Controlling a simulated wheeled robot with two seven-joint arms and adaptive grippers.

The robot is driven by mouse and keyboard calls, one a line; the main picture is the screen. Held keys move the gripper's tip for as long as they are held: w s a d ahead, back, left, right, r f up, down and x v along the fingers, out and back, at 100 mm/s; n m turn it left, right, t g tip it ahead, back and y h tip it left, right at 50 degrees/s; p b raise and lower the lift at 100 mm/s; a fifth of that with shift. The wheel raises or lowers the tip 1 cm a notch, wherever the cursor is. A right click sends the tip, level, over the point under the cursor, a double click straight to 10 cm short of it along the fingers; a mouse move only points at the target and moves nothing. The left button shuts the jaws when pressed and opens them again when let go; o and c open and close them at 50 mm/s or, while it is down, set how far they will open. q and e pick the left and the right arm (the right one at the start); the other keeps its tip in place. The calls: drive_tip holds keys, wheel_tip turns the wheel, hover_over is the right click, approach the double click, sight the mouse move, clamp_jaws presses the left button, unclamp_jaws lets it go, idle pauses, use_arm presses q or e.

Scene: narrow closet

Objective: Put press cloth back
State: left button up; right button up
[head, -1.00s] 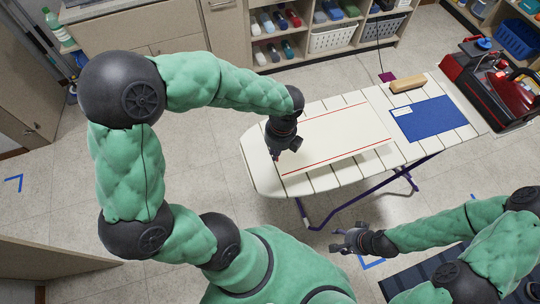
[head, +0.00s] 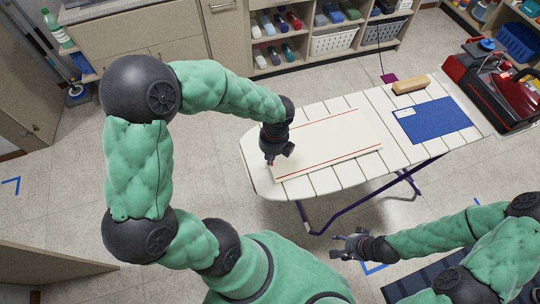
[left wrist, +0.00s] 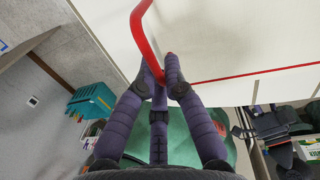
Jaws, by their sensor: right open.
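The press cloth, a cream sheet with red stripes (head: 325,145), lies on the slatted white ironing board (head: 262,183). My left gripper (head: 277,158) is at the cloth's left end. In the left wrist view the fingertips (left wrist: 165,72) are closed together on the cloth's red edge, which bends up between them; the cloth (left wrist: 225,40) spreads beyond. My right gripper (head: 342,246) is open and empty, in front of the board and apart from it.
A blue cloth with a white label (head: 432,121) and a wooden block (head: 410,86) lie on the board's right part. A red and black machine (head: 492,92) stands at the right. Shelves with baskets (head: 333,40) are behind. Floor is clear left of the board.

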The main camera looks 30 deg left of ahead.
use_arm(q)
drive_tip(key=o, duration=0.4)
drive_tip(key=shift+o, duration=0.2)
wheel_tip(320, 180, up, 12)
drive_tip(key=d+p, duration=0.1)
drive_tip(key=p, duration=0.2)
drive_tip(key=shift+w+p, duration=0.3)
drive_tip(key=shift+p, duration=0.05)
